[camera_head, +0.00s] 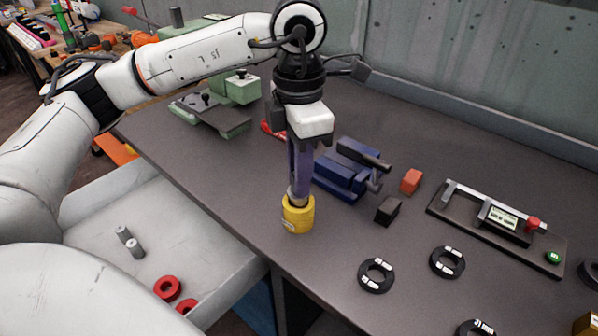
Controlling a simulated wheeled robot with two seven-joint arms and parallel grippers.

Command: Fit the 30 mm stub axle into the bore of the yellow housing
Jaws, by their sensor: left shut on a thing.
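The yellow housing (298,218) stands upright on the dark bench near its front edge, with its dark bore facing up. My left gripper (299,185) points straight down over it, its fingers shut on a grey metal stub axle (297,197). The axle's lower end is at the mouth of the bore. I cannot tell how deep it sits, as the housing rim hides the lower end. Two similar grey stubs, one (123,234) and another (135,248), stand in the open drawer on the left. My right gripper is not in view.
A blue vise (350,168) stands behind the housing, with an orange block (411,181) and a black block (389,210) to its right. Black rings (376,275) lie front right. A gauge fixture (497,222) stands at right. Red rings (168,288) lie in the drawer (215,235).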

